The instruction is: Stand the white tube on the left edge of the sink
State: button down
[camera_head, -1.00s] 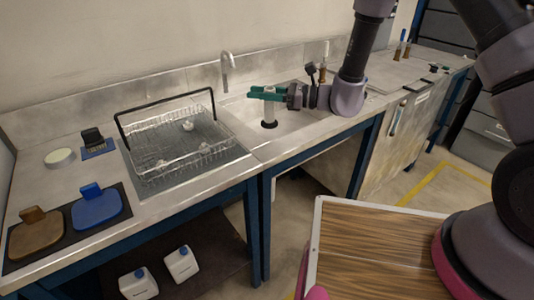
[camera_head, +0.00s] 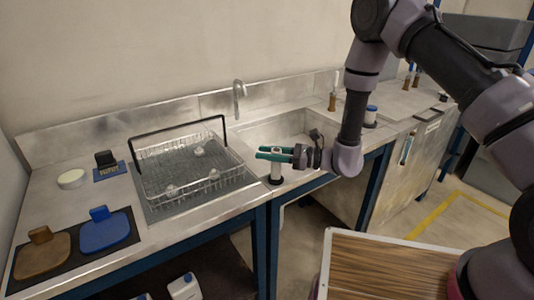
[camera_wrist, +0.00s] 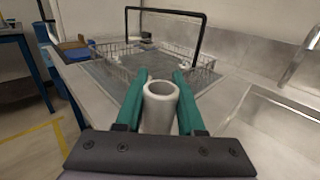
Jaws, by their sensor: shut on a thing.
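The white tube (camera_head: 276,169) is upright between the green fingers of my gripper (camera_head: 264,153), with a dark band at its foot. In the wrist view the tube (camera_wrist: 160,110) shows its round open top between the two fingers (camera_wrist: 160,76). My gripper is shut on it. The sink (camera_head: 280,130) is a grey metal basin behind the tube in the head view, and it lies on the right in the wrist view (camera_wrist: 270,125). The tube is near the sink's front left corner. I cannot tell whether its foot touches the worktop.
A wire basket (camera_head: 190,165) with a raised black handle stands left of the sink. A tap (camera_head: 238,95) rises behind the basin. The metal strip between basket and sink is clear.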

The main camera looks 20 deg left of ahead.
jog(key=shift+f, duration=0.2)
jog(key=c, duration=0.5)
grip_release()
jog(key=shift+r, duration=0.15)
